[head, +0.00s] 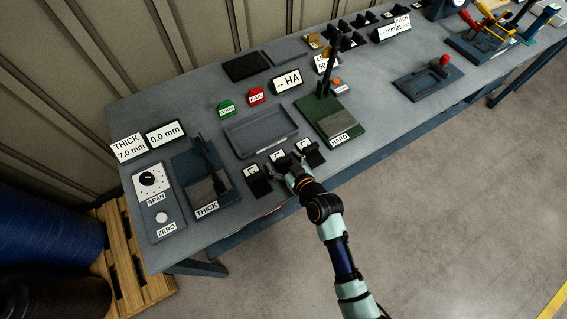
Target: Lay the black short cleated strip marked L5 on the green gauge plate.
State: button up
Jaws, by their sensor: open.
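Several small black strips with white tags stand at the table's front edge: a left one (259,184), a middle one and a right one (311,155). Their tag marks are too small to read, so I cannot tell which is L5. The green gauge plate (346,128), labelled HARD, lies to their upper right, with a dark upright lever stand on it. My gripper (288,168) is open at the middle strip and partly hides it. I cannot tell whether it touches the strip.
A grey tray (262,133) lies behind the strips. The THICK gauge (203,178) with its dark lever is to the left, beside a SPAN and ZERO box (152,200). Bare tabletop lies right of the plate.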

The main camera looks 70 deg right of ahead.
aim_at(284, 159)
jog(key=c, duration=1.4)
jog(key=shift+r, duration=0.15)
notch_tip(284, 159, up, 20)
jog(key=p, duration=0.5)
jog(key=shift+p, duration=0.3)
jog(key=w+a+f+n+t+y, duration=0.15)
jog(key=w+a+n+y, duration=0.25)
jog(key=w+a, duration=1)
jog(key=w+a+n+t+y, duration=0.25)
jog(key=a+n+y, duration=0.2)
jog(key=a, duration=2.05)
notch_tip(284, 159, up, 15)
jog(key=s+p, duration=0.1)
jog(key=p, duration=2.3)
jog(key=shift+s+d+f+g, duration=0.15)
jog(key=shift+s+d+g, duration=0.2)
jog(key=shift+s+g, duration=0.05)
